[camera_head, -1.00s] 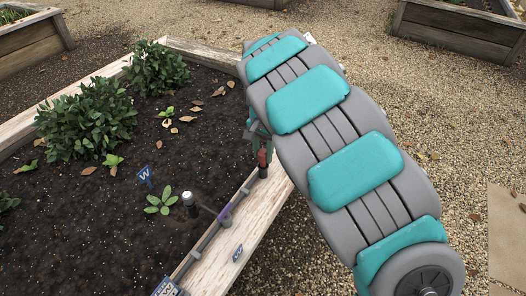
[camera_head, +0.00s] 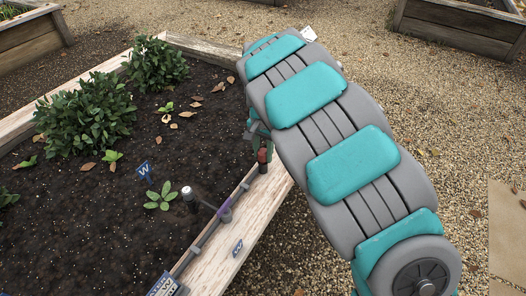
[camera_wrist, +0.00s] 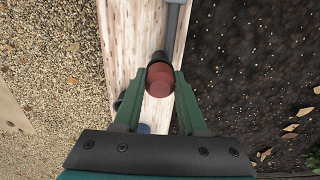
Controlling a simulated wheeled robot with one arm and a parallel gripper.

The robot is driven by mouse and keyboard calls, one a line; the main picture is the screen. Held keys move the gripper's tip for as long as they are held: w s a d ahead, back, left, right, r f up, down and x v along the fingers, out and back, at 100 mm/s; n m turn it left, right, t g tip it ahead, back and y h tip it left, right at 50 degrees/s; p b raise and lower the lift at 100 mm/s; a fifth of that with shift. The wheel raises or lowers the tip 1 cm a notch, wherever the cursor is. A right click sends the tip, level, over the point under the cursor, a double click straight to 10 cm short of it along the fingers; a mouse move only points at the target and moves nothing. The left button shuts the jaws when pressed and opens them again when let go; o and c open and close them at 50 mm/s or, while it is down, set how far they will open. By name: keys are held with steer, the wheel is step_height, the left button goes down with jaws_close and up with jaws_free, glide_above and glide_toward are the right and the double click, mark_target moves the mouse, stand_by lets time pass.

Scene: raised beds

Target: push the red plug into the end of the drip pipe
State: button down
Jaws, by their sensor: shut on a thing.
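The red plug (camera_wrist: 160,80) sits between the two green fingers of my gripper (camera_wrist: 162,88) in the wrist view, and the fingers are shut on it. In the head view the plug (camera_head: 264,155) shows below my arm, with the dark pipe end (camera_head: 263,168) just under it. The grey drip pipe (camera_head: 198,245) runs along the bed's wooden edge. In the wrist view the pipe (camera_wrist: 173,18) comes from the top to a dark end (camera_wrist: 157,58) that meets the plug. How deep the plug sits in it is hidden.
On the soil are a white-capped riser (camera_head: 187,193), a blue W sign (camera_head: 145,171), a seedling (camera_head: 159,200) and bushy plants (camera_head: 90,118). Gravel (camera_head: 300,240) lies outside the bed.

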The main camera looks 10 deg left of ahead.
jaws_free()
stand_by(0.5)
steer(key=shift+r, duration=0.1)
steer(key=shift+r+p, duration=1)
steer(key=shift+r, duration=2.45)
